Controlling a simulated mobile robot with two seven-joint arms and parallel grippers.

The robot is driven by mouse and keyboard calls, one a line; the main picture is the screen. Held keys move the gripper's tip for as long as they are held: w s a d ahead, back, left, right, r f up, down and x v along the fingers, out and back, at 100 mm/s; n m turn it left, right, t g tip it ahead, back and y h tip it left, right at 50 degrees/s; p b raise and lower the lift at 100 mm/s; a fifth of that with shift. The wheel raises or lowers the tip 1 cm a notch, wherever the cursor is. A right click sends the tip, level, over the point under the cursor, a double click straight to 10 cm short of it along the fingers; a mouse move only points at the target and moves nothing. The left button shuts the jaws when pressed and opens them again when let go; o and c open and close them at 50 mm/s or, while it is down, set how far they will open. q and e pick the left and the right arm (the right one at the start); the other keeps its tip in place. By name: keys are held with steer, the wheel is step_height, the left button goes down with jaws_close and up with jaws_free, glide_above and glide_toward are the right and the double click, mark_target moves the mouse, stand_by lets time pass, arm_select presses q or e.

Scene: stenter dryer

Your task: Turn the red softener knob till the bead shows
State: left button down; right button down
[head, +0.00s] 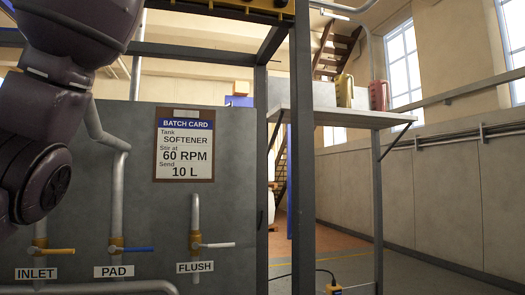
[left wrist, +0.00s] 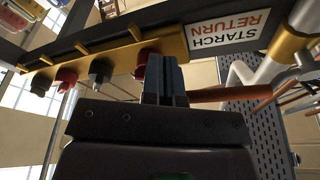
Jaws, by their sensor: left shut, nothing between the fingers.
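In the left wrist view, several knobs hang in a row from a brass-coloured bar. One red knob (left wrist: 147,60) is partly hidden behind the fingers of my left gripper (left wrist: 165,60). The fingers are shut with nothing between them; whether they touch this knob I cannot tell. No softener label or bead is visible. In the head view my left arm is at the left, its gripper out of frame. My right gripper is not in view.
A "STARCH RETURN" sign (left wrist: 243,31) and a copper-coloured rod (left wrist: 230,93) are right of my fingers. In the head view, a batch card (head: 184,146) reads "SOFTENER, 60 RPM, 10 L". A yellow jug (head: 344,91) and a red jug (head: 379,96) stand on a shelf (head: 340,116).

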arm_select(q)
steer(key=shift+a, duration=0.15)
stand_by(0.4)
steer(key=r+b+v, duration=0.1)
steer(key=b+v, duration=0.2)
steer(key=v, duration=0.3)
stand_by(0.6)
steer(key=shift+s, duration=0.1)
